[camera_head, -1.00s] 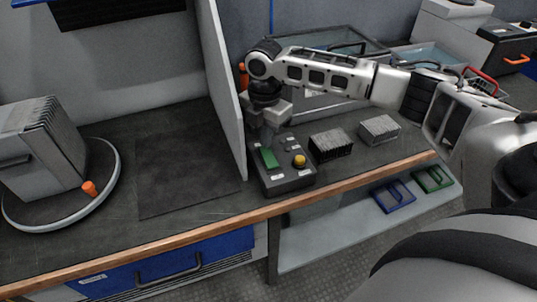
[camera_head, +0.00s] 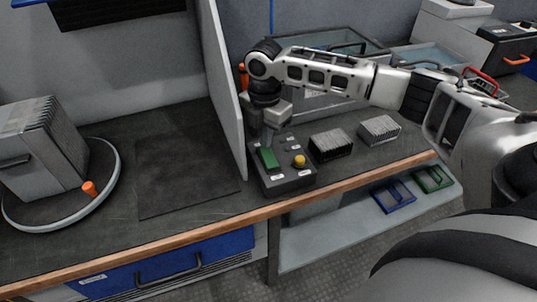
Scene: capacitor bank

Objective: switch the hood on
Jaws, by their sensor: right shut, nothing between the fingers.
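A dark control box (camera_head: 288,184) stands on the bench to the right of a grey divider panel. On its sloped top are a green rocker or button (camera_head: 269,158) and a round yellow knob (camera_head: 299,160), with small white labels. My right gripper (camera_head: 267,146) is shut and empty, pointing down at the green switch. Its fingertips are at or just above the switch's far end; I cannot tell if they touch. No hood is clearly identifiable. My left gripper is not in view.
The divider panel (camera_head: 224,90) rises close to the left of my right gripper. Two finned blocks (camera_head: 331,144) (camera_head: 379,130) sit right of the box. A glass-sided case (camera_head: 330,50) stands behind my arm. A round turntable (camera_head: 108,190) with a finned block is at left.

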